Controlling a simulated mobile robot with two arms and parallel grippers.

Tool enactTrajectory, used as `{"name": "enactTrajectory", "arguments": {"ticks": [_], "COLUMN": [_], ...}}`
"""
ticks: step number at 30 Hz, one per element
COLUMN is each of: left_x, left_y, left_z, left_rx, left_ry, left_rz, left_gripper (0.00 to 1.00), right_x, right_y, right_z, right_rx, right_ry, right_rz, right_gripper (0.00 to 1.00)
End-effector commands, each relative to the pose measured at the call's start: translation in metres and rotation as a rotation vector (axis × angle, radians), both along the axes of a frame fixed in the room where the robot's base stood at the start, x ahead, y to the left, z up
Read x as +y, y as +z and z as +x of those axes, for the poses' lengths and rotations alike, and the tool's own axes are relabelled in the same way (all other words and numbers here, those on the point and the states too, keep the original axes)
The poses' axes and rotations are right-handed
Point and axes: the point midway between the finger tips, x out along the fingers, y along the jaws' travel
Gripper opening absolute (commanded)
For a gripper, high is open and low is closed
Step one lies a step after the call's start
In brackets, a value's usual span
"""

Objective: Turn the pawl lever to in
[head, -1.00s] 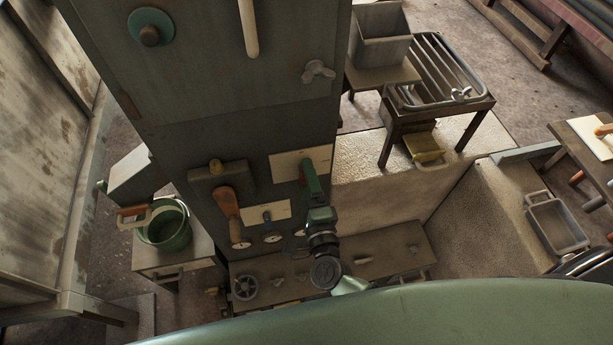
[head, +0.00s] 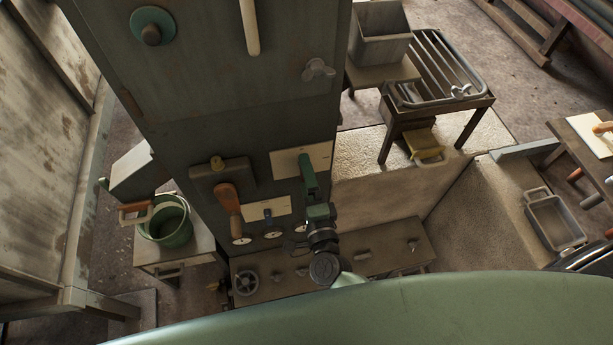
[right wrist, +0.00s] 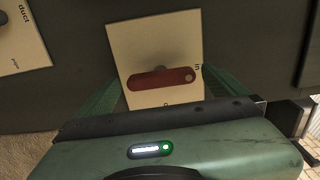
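The pawl lever (right wrist: 150,82) is a dull red bar on a cream plate (right wrist: 130,45) in the right wrist view. It lies nearly level, its right end close to the word "in"; another label below is mostly cut off. My open right gripper (right wrist: 163,78) has green fingers on the left and right of the plate's lower part, with the lever between them and visible gaps at both ends. In the head view my right gripper (head: 308,175) covers the lever in front of the plate (head: 285,163) on the dark cabinet. My left gripper is not in view.
Left of it on the cabinet (head: 230,110) are an orange-brown handle (head: 227,198), a lower cream plate (head: 281,206) and round gauges. A low bench (head: 375,250) with a handwheel (head: 246,283) stands below. A plate labelled "duct" (right wrist: 25,50) is at left in the wrist view.

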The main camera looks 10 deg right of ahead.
Motion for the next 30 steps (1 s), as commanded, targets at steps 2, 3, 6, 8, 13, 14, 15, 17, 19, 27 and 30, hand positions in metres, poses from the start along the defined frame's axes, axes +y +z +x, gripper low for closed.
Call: {"name": "enactTrajectory", "arguments": {"ticks": [2,3,6,8,13,14,15,17,19,27,30], "left_x": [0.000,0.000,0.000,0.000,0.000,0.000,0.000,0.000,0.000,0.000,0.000], "left_y": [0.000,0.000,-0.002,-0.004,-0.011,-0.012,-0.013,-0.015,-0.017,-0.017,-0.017], "left_z": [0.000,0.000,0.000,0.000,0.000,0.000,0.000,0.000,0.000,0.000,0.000], "left_rx": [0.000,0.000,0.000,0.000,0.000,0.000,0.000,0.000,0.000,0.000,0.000], "left_ry": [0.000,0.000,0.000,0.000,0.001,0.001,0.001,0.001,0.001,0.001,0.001], "left_rz": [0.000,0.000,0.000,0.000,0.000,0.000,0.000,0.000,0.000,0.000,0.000], "left_gripper": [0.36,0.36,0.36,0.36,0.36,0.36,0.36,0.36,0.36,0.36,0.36], "right_x": [0.000,0.000,0.000,0.000,0.000,0.000,0.000,0.000,0.001,0.000,0.000], "right_y": [0.000,0.000,-0.001,-0.002,-0.003,-0.003,-0.003,-0.003,-0.002,0.000,0.000], "right_z": [0.000,0.000,-0.006,-0.013,-0.042,-0.048,-0.054,-0.063,-0.070,-0.078,-0.078], "right_rx": [-0.001,-0.001,0.001,0.001,0.003,0.003,0.003,0.002,0.001,-0.001,-0.001], "right_ry": [-0.001,-0.001,-0.001,-0.001,0.000,0.000,0.001,0.001,0.000,0.000,0.000], "right_rz": [0.001,0.001,0.001,0.002,0.001,0.001,0.001,0.000,0.000,0.000,0.000], "right_gripper": [1.00,1.00,1.00,1.00,1.00,1.00,1.00,1.00,1.00,1.00,1.00]}}
